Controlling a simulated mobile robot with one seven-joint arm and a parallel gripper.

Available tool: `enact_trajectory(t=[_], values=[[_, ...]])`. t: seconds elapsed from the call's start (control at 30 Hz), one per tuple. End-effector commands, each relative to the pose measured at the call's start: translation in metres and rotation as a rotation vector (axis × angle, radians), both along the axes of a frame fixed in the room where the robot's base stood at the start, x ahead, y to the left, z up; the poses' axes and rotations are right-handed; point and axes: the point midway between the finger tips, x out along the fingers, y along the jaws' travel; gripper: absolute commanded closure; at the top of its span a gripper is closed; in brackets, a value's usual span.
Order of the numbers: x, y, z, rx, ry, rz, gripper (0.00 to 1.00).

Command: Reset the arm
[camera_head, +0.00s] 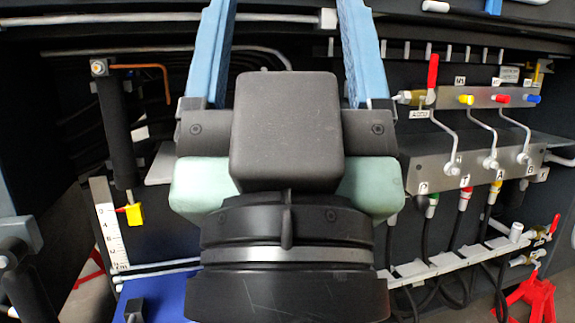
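My gripper (287,40) fills the middle of the head view. Its two blue fingers point up and away from the camera and stand wide apart. I see nothing held between them. The fingertips run past the top edge of the picture, so they are hidden. The black gripper body and dark wrist below cover the centre of the chassis (100,75).
On the right is a grey valve block (390,180) with metal levers and hoses. A red-handled valve (432,80) stands above it. On the left hangs a black cylinder (117,140) with a yellow tip, beside a white scale (108,225). A red stand (530,298) is at lower right.

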Motion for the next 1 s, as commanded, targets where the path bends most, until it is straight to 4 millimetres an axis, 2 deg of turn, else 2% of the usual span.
enact_trajectory(t=[0.03, 0.2, 0.4, 0.6, 1.0], values=[[0.000, 0.000, 0.033, 0.000, 0.000, 0.000, 0.23], [0.000, 0.000, 0.086, 0.001, 0.000, 0.001, 0.23], [0.000, 0.000, 0.132, 0.000, 0.000, 0.001, 0.23], [0.000, 0.000, 0.147, 0.000, 0.001, 0.001, 0.23], [0.000, 0.000, 0.147, 0.000, 0.000, 0.001, 0.23]])
